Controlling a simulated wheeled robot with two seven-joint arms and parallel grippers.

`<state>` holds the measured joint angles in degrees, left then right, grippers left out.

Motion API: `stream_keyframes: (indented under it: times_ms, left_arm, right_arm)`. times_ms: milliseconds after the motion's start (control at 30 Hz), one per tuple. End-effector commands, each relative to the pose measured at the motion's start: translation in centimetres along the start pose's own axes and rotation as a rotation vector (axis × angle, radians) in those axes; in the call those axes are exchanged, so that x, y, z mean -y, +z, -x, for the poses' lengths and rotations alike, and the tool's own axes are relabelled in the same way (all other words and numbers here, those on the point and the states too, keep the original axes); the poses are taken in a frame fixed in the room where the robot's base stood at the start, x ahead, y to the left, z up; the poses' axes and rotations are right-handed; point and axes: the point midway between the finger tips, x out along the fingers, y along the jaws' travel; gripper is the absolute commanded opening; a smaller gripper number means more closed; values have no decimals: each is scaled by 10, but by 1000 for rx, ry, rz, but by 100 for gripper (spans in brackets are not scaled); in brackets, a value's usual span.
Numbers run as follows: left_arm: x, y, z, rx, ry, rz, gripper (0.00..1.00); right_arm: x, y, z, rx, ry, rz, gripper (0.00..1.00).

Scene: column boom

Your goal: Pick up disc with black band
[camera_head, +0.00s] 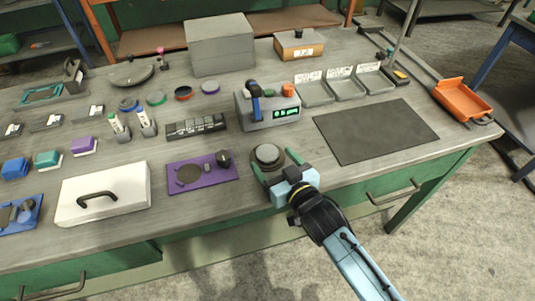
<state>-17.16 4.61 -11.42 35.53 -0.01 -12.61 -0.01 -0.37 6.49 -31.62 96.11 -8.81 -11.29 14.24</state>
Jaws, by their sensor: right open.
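Several small discs lie in a row on the workbench: a blue one (128,104), a green one (156,98), a dark one with a reddish top (183,93) and a purple one (210,88). My right gripper (277,164) is open over the front edge of the bench. Its green fingers are near a round grey-topped piece with a dark rim (267,154); I cannot tell if they touch it. My left gripper is not in view.
A grey device with a green display (270,112) and a black strip of switches (196,126) stand between my right gripper and the discs. A purple panel (201,182) and a white lid with a handle (80,202) lie left. A dark mat (376,130) is bare.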

Motion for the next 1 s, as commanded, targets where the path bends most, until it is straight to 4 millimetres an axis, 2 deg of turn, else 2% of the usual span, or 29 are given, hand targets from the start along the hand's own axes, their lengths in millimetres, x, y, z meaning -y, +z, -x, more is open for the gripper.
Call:
stream_keyframes:
  times_ms: [100, 200, 467, 900, 967, 1000]
  left_arm:
    - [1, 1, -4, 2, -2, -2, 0]
    - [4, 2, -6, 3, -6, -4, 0]
    - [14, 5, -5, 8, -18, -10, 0]
    - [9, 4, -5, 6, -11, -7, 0]
    - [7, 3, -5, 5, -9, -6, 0]
    - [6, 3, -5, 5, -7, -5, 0]
  right_arm:
    - [-2, 1, -18, -1, 0, -1, 79]
    - [-1, 1, -27, -1, 0, -1, 79]
    - [-2, 0, -28, 0, 0, -1, 79]
    - [-2, 1, -28, 0, 0, -1, 21]
    - [-2, -1, -28, -4, 0, -1, 14]
    - [-2, -1, -28, -4, 0, -1, 14]
